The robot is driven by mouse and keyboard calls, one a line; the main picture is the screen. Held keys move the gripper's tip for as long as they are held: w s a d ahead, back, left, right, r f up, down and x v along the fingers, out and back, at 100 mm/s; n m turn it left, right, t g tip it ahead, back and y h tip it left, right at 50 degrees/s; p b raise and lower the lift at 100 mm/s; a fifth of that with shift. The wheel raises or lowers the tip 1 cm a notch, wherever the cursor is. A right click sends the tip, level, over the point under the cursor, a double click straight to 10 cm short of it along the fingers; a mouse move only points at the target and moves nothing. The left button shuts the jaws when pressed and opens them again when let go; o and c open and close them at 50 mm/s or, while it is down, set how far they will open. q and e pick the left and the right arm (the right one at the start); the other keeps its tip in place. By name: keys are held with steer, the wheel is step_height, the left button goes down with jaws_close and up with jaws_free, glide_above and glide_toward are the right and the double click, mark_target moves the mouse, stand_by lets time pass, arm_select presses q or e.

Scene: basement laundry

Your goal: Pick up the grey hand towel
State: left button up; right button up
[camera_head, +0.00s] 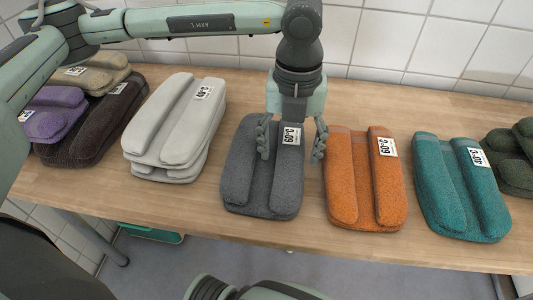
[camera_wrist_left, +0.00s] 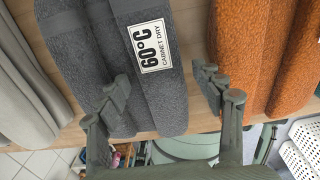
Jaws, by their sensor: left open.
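The grey hand towel (camera_head: 259,185) lies folded on the wooden table, in the middle of the head view, with a white "60°C" label on it. My left gripper (camera_head: 292,148) is open and points down over the towel's right part. One finger is over the towel and the other is by its right edge, near the gap to the orange towel. In the left wrist view the grey towel (camera_wrist_left: 160,95) fills the middle, with the open gripper (camera_wrist_left: 165,95) in front of it. My right gripper is not in view.
An orange towel (camera_head: 352,185) lies close on the right, with a teal towel (camera_head: 450,190) beyond it. A light grey stack (camera_head: 165,135) stands on the left, then dark brown (camera_head: 90,135) and purple (camera_head: 50,122) towels. A tiled wall (camera_head: 400,45) runs behind the table (camera_head: 120,205).

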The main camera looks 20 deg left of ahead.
arm_select(q)
jaws_close()
stand_by(0.5)
